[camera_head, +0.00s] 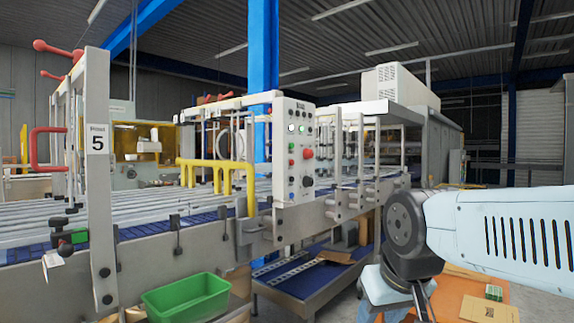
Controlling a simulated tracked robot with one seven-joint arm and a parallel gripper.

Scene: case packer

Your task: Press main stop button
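A grey-white control panel (292,185) stands upright at the middle of the packing machine. A large red round button (307,153) sticks out on its right side, about halfway up. It looks like the main stop button, but I cannot read a label. Small white and green lamps or buttons sit above it, a smaller red one is to its left, and a black knob is below. My arm (500,235) comes in from the right edge, with its dark joint well to the right of and below the panel. My gripper's fingertips do not show clearly; nothing of mine touches the panel.
Conveyor rollers and blue belts run left of the panel. A blue column rises behind. Cardboard (488,311) lies lower right. Open air separates arm and panel.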

